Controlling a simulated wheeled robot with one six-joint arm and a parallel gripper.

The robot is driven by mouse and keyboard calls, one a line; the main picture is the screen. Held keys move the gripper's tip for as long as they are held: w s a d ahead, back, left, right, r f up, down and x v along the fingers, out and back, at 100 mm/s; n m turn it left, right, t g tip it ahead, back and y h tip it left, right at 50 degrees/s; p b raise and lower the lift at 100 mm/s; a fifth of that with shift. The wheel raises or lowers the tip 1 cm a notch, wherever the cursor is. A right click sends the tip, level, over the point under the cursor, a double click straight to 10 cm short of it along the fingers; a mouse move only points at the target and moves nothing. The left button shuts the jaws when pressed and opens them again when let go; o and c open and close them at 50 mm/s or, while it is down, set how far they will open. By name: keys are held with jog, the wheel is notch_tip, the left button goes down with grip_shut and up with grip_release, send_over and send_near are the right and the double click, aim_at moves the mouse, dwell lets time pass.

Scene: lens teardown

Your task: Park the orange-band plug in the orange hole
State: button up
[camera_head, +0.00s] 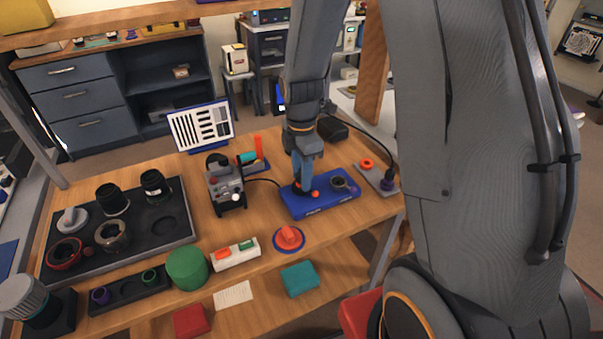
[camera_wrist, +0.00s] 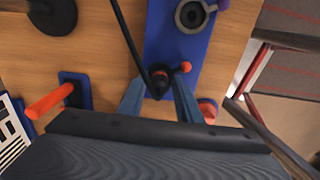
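The orange-band plug (camera_wrist: 160,82), black with a thin orange band, stands at the blue board (camera_head: 325,204), with a black cable running from it. My gripper (camera_wrist: 160,86) points down over the board, one finger on each side of the plug. The fingertips are very close to the plug; I cannot tell whether they touch it. In the head view my gripper (camera_head: 303,191) largely hides the plug. The orange hole (camera_head: 367,162) has an orange ring and is on a grey plate (camera_head: 376,180) to the right of the board. No plug shows in it.
A black plug stands in the purple ring (camera_head: 390,186) on the grey plate, its cable trailing behind. On the blue board are a dark ring (camera_wrist: 190,15) and an orange knob (camera_wrist: 186,67). A grey device (camera_head: 226,188) stands left; an orange knob on a disc (camera_head: 289,236) sits in front.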

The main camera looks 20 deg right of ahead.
grip_shut()
jog(key=shift+r+p, duration=0.9)
jog(key=shift+r, duration=0.1)
dwell(0.8)
jog(key=shift+r+p, duration=1.7)
jog(key=shift+r, duration=0.4)
jog(key=shift+a, duration=0.1)
